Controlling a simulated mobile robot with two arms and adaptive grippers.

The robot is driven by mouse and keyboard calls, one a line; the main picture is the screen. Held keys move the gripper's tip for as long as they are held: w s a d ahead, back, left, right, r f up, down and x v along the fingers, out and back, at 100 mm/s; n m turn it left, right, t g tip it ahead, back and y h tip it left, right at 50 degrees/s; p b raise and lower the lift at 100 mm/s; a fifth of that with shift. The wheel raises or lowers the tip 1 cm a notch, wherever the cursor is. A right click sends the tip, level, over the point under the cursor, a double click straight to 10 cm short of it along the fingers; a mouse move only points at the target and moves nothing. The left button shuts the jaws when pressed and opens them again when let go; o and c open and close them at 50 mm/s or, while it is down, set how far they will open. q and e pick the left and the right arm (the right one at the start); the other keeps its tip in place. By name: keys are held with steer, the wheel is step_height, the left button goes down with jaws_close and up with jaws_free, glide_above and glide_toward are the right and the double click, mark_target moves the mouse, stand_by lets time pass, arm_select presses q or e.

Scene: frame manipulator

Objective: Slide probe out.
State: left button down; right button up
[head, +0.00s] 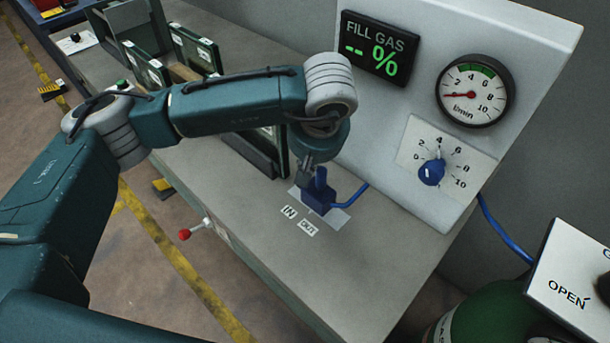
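The blue probe (317,200) is a small block with an upright handle. It sits on a pale plate on the grey bench top, and a blue hose (348,196) runs from it to the white panel. My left gripper (310,174) points down right at the probe's handle. Its fingers are small and partly hidden under the wrist, so I cannot tell whether they are closed on the handle. Labels "IN" (289,211) and "OUT" (308,227) lie in front of the probe. My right gripper is not in view.
Framed glass units stand on the bench behind my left arm. The white panel has a display (380,48) reading "-- %", a gauge (474,90) and a blue knob (431,172). A red-tipped lever (186,233) sticks out from the bench front. A green cylinder (490,318) stands at lower right.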

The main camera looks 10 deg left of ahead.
arm_select(q)
steer(key=shift+s+d, duration=0.25)
steer(key=shift+d, duration=0.15)
step_height(320, 180, up, 8)
steer(key=s+a+p, duration=0.1)
steer(key=s+p, duration=0.1)
steer(key=shift+s+a, duration=0.35)
steer(key=shift+a, duration=0.05)
stand_by(0.7)
stand_by(0.5)
